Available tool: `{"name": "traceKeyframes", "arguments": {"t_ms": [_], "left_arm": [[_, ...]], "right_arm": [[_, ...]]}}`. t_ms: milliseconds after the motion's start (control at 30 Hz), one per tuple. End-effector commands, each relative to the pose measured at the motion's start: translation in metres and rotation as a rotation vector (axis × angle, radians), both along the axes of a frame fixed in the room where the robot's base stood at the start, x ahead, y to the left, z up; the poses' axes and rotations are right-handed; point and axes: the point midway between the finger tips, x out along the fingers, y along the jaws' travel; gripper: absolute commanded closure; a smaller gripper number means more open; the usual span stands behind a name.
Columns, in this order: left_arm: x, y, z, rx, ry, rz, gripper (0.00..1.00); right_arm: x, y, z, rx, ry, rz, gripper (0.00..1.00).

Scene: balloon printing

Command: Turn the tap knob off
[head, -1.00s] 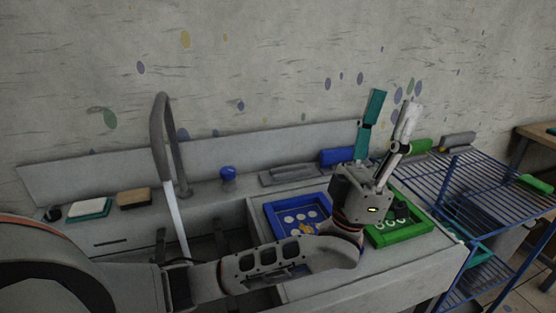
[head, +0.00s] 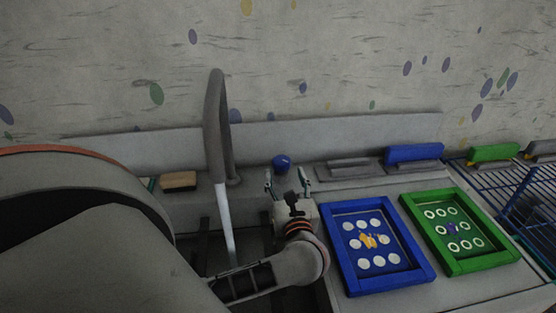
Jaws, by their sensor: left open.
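The blue tap knob (head: 281,162) sits on the counter's back ledge, right of the grey arched faucet (head: 214,130). A pale stream of water (head: 225,222) runs down from the faucet into the sink. My left gripper (head: 287,181) is open, its two fingers spread and pointing towards the back ledge. In the picture it is just below the knob, with the knob above and between the fingertips. A gap shows, and I see no contact. My arm hides part of the sink. My right gripper is out of view.
A blue frame tray (head: 344,268) and a green frame tray (head: 445,268) lie on the counter to the right. A blue squeegee (head: 414,153) and a brown sponge (head: 179,180) are on the back ledge. A blue wire rack (head: 508,190) stands at the right.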

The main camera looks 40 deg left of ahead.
Motion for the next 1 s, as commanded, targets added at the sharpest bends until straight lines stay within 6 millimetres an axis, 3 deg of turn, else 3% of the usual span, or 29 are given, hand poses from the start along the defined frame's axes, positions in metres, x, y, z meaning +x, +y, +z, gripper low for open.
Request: {"name": "traceKeyframes", "arguments": {"t_ms": [167, 600, 1000], "left_arm": [[0.004, 0.008, -0.007, -0.029, -0.005, 0.003, 0.47], [0.042, 0.055, -0.006, -0.023, -0.005, 0.002, 0.47], [0.047, 0.061, -0.006, -0.026, -0.005, 0.002, 0.47]], "right_arm": [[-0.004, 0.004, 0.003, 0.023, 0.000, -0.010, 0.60], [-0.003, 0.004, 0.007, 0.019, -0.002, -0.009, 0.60], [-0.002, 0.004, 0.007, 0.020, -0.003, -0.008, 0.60]]}}
